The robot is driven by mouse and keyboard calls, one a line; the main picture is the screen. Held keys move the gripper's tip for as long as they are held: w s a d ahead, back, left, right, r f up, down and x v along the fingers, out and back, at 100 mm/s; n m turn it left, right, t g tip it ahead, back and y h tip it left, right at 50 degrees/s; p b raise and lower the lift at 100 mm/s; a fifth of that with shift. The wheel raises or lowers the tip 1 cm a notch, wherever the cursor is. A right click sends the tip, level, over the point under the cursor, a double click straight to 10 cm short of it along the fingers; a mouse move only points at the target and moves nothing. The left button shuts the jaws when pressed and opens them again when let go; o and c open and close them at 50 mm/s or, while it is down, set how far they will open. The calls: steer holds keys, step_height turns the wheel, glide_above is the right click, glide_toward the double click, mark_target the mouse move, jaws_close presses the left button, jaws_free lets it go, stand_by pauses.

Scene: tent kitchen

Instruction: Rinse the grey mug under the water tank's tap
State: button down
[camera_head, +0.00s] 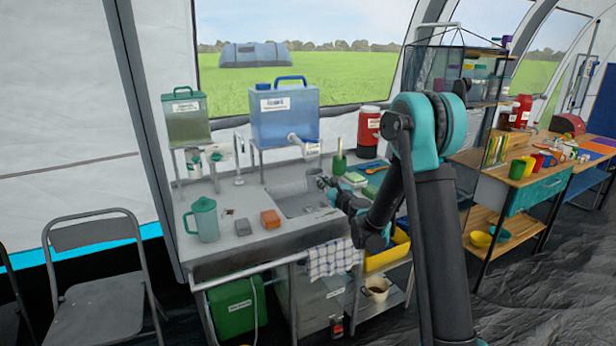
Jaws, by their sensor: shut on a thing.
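The blue water tank (285,112) stands on a raised stand behind the sink. Its pale tap (303,143) sticks out at the front right, above the basin (290,198). My gripper (323,183) is over the right side of the basin, below and slightly right of the tap. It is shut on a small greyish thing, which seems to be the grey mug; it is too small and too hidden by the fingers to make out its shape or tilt. I see no water running.
A green tank (186,120) is behind. A red canister (368,132) stands right; a checked towel (328,258) hangs in front. Another mug (376,289) is on the lower shelf.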

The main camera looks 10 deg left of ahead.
steer(key=s+d+r, duration=0.2)
steer(key=s+r, duration=0.2)
steer(key=shift+s, duration=0.35)
stand_by(0.4)
stand_by(0.4)
